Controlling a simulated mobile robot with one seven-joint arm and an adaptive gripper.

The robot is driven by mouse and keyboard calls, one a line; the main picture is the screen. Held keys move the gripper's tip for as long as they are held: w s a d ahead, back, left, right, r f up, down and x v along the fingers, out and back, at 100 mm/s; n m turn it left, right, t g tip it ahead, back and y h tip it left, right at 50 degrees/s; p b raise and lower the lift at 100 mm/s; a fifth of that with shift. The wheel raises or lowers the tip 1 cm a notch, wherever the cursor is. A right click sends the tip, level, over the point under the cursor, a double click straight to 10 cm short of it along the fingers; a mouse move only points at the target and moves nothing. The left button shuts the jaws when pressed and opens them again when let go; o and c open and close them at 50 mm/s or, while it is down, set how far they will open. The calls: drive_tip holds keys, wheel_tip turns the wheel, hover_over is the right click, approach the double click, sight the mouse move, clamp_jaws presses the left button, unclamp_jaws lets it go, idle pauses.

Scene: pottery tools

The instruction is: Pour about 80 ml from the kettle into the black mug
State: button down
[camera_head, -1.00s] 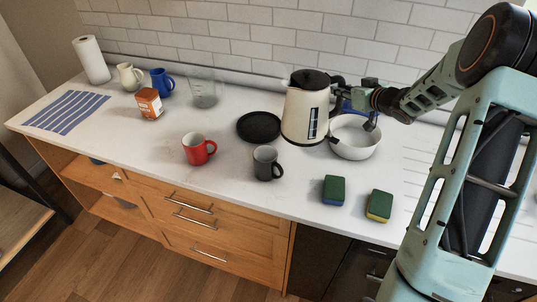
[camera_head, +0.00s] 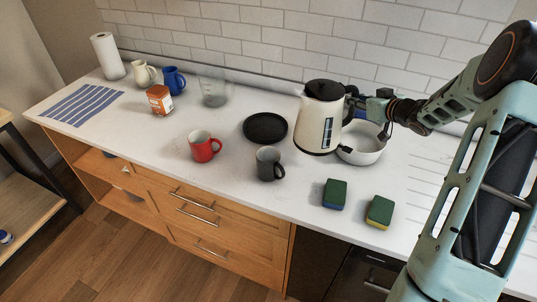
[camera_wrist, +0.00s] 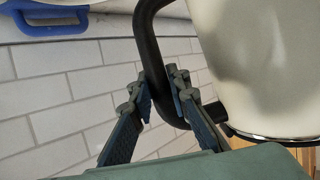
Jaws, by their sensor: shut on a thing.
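The cream kettle (camera_head: 318,125) with a black lid stands upright at the back of the counter, right of the black round base (camera_head: 265,128). Whether its bottom touches the counter is unclear. My gripper (camera_wrist: 158,92) is shut on the kettle's black handle (camera_wrist: 150,50), one finger on each side; the cream body (camera_wrist: 262,60) fills the right of the wrist view. The black mug (camera_head: 268,164) stands upright in front of the kettle, to its left, apart from it. Its inside is too dark to read.
A white bowl (camera_head: 364,155) is just right of the kettle, partly behind it. Two sponges (camera_head: 335,193) (camera_head: 380,212) lie at front right. A red mug (camera_head: 204,147) stands left of the black mug. A clear beaker (camera_head: 213,92) is farther back.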

drive_tip(key=shift+a+r, duration=0.1)
drive_tip(key=shift+r, duration=0.25)
